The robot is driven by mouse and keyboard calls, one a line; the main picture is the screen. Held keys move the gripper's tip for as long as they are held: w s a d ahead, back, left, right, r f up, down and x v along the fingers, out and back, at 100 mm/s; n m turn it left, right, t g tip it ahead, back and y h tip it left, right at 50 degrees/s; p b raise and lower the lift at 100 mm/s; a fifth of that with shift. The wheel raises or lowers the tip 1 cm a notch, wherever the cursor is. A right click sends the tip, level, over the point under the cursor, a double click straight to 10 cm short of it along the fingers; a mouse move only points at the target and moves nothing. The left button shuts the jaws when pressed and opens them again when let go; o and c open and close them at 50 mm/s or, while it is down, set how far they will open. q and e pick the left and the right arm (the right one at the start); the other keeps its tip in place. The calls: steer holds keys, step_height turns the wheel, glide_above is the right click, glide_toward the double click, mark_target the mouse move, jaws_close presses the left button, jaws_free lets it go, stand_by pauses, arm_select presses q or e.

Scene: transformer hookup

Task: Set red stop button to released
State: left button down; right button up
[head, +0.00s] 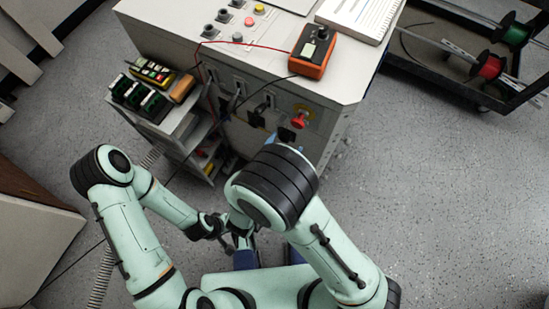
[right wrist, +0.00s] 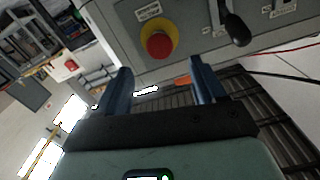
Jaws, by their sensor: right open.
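The red stop button (head: 298,122) is a red mushroom head on a yellow round base, on the front of the grey cabinet. It also shows in the right wrist view (right wrist: 159,44), beyond the fingers and above the gap between them. Whether it is pressed in or released I cannot tell. My right gripper (right wrist: 165,85) is open and empty, its two blue fingers apart and clear of the button. In the head view the right gripper (head: 286,142) is mostly hidden behind its own arm, just below the button. My left gripper (head: 242,242) is low near my body, its jaws unclear.
A black lever handle (right wrist: 235,28) stands right of the button in the right wrist view. An orange meter (head: 312,52) with red and black leads sits on the cabinet top (head: 225,55). A side shelf (head: 178,122) holds small parts.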

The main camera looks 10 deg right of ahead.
arm_select(q)
steer(key=shift+s+d+r, duration=0.15)
steer(key=shift+s+r, duration=0.1)
steer(key=shift+s, duration=0.05)
arm_select(e)
steer(key=v, duration=0.5)
steer(key=shift+s, duration=0.1)
